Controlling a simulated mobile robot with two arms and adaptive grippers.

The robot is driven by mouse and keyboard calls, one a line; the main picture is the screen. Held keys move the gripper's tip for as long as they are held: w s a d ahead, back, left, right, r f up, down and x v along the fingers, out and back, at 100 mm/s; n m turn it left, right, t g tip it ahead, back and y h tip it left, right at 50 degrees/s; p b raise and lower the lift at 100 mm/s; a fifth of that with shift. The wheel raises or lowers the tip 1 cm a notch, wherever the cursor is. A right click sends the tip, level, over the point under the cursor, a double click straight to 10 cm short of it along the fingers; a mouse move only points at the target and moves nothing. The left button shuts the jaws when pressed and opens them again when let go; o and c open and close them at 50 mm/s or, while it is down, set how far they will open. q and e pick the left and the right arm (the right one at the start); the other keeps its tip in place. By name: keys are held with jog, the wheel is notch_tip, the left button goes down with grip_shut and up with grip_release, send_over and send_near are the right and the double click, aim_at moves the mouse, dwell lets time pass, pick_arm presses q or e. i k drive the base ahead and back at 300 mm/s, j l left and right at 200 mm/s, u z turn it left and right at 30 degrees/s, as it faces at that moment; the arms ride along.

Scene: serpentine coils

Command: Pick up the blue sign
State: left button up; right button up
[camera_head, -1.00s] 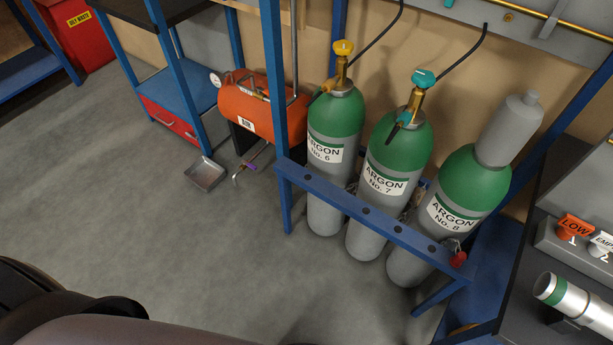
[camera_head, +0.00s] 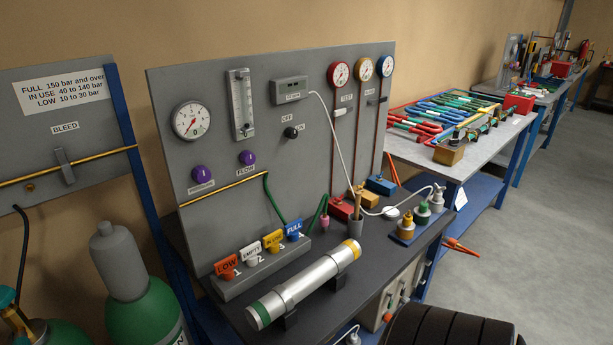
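The blue sign (camera_head: 295,229), marked FULL, stands at the right end of a row of small signs on a grey block on the bench. Left of it stand a yellow sign (camera_head: 273,239), a white sign marked EMPTY (camera_head: 250,252) and an orange sign marked LOW (camera_head: 227,266). The blue sign is upright and its face is clear to see. Neither of my grippers shows in this view.
A silver cylinder (camera_head: 306,285) lies on stands in front of the signs. A gauge panel (camera_head: 215,165) rises behind them, with a green hose near the blue sign. A dark ribbed part of mine is at the bottom right. Open floor (camera_head: 545,220) lies right.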

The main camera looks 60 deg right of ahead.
aim_at(291, 229)
jog(key=z, duration=1.7)
jog(key=i+l+u, duration=0.1)
